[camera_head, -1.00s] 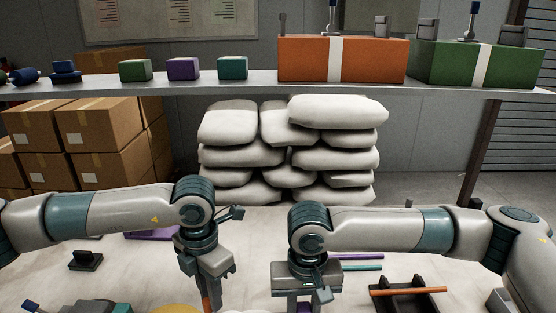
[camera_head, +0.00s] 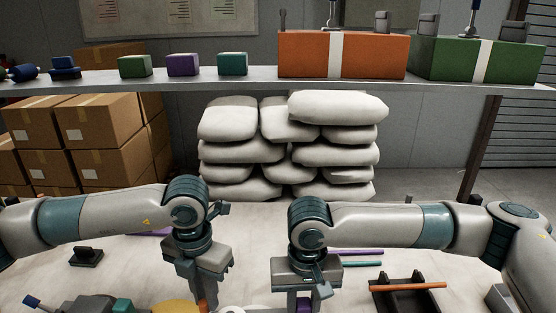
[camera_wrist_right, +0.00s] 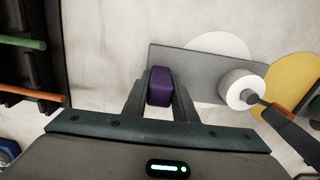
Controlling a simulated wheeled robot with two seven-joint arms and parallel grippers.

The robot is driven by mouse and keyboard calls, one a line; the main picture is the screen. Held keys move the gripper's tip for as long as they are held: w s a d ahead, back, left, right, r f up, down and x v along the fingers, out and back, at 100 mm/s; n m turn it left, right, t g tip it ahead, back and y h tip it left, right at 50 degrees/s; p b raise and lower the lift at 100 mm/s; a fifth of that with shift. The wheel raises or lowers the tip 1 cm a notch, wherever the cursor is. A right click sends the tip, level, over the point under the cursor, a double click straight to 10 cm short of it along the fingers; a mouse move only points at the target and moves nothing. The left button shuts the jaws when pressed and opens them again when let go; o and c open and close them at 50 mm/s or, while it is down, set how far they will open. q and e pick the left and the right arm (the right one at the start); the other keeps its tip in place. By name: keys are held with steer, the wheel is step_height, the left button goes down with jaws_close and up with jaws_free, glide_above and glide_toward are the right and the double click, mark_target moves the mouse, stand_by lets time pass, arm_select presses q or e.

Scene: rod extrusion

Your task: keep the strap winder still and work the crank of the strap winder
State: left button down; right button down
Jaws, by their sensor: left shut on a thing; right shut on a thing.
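The strap winder lies at the table's near edge, mostly below the head view. In the right wrist view it has a grey plate (camera_wrist_right: 198,72), a purple block (camera_wrist_right: 160,86) and a white roll (camera_wrist_right: 242,88). My right gripper (camera_head: 304,303) points down and is shut on the purple block, a finger at each side. The crank reaches from the white roll as a dark shaft with an orange handle (camera_wrist_right: 280,108). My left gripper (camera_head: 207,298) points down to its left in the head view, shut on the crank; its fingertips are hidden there.
A dark tray (camera_head: 402,292) with an orange rod (camera_head: 408,286) lies right of my right gripper. Purple and teal rods lie behind it. A yellow disc (camera_wrist_right: 290,82) is beside the roll. A small black block (camera_head: 87,257) stands at left. The shelf crosses the back.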

mark_target(204, 301)
arm_select(q)
steer(key=shift+s+a, duration=0.1)
steer(key=shift+n, duration=0.3)
steer(key=shift+s+a+n, duration=0.1)
steer(key=shift+s+n, duration=0.3)
steer(key=shift+n, duration=0.3)
steer(key=c, duration=1.6)
jaws_free()
steer(key=shift+r, duration=0.1)
step_height(204, 301, up, 12)
steer(key=shift+f, duration=0.1)
arm_select(e)
steer(key=c, duration=0.9)
jaws_free()
